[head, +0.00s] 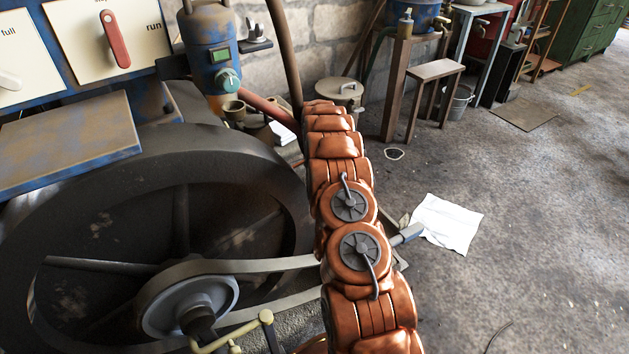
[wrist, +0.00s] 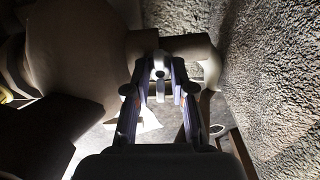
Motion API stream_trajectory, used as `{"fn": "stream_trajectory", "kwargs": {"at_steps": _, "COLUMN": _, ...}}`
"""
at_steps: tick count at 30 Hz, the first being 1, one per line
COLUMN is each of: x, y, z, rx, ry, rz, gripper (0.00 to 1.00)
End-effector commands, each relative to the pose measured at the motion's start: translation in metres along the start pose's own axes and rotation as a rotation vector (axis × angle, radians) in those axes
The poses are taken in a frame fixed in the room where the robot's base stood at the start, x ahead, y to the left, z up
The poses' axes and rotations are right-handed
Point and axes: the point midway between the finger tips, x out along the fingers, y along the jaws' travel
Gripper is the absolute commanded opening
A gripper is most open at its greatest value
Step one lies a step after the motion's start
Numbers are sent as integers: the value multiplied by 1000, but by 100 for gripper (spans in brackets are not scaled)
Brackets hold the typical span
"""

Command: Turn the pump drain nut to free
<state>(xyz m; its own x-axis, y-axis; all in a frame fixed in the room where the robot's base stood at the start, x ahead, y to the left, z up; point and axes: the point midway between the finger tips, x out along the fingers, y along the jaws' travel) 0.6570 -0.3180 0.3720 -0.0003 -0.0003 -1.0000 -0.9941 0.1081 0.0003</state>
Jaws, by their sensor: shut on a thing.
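In the wrist view my gripper (wrist: 160,82) has its two fingers on either side of a small grey piece with a round end and a short stem, which looks like the drain nut (wrist: 159,73). The fingers are shut on it. It sits just under a horizontal pipe (wrist: 180,46) that joins a large rounded body, likely the pump (wrist: 82,45). How far the nut is turned cannot be told. In the head view my copper-coloured arm reaches away toward the wall, and its end, the gripper and the nut are hidden.
A large black flywheel (head: 180,150) with a belt (head: 265,265) stands left of my arm. A blue cylinder (head: 205,45) with a green panel stands behind it. A lidded pot (head: 340,90) is near the wall. A white sheet (head: 447,222) lies on the open floor at right.

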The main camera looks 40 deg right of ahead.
Motion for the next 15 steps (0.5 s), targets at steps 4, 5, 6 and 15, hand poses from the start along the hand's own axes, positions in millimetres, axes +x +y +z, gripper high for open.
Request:
{"fn": "stream_trajectory", "kwargs": {"at_steps": 4, "x": 0, "y": 1, "z": 1, "rx": -42, "ry": -2, "rz": 3, "gripper": 0}}
{"fn": "stream_trajectory", "kwargs": {"at_steps": 5, "x": 0, "y": 1, "z": 1, "rx": -48, "ry": -2, "rz": 3, "gripper": 0}}
{"fn": "stream_trajectory", "kwargs": {"at_steps": 6, "x": 0, "y": 1, "z": 1, "rx": -55, "ry": -2, "rz": 3, "gripper": 0}}
{"fn": "stream_trajectory", "kwargs": {"at_steps": 15, "x": 1, "y": 1, "z": 0, "rx": -68, "ry": -1, "rz": 3, "gripper": 0}}
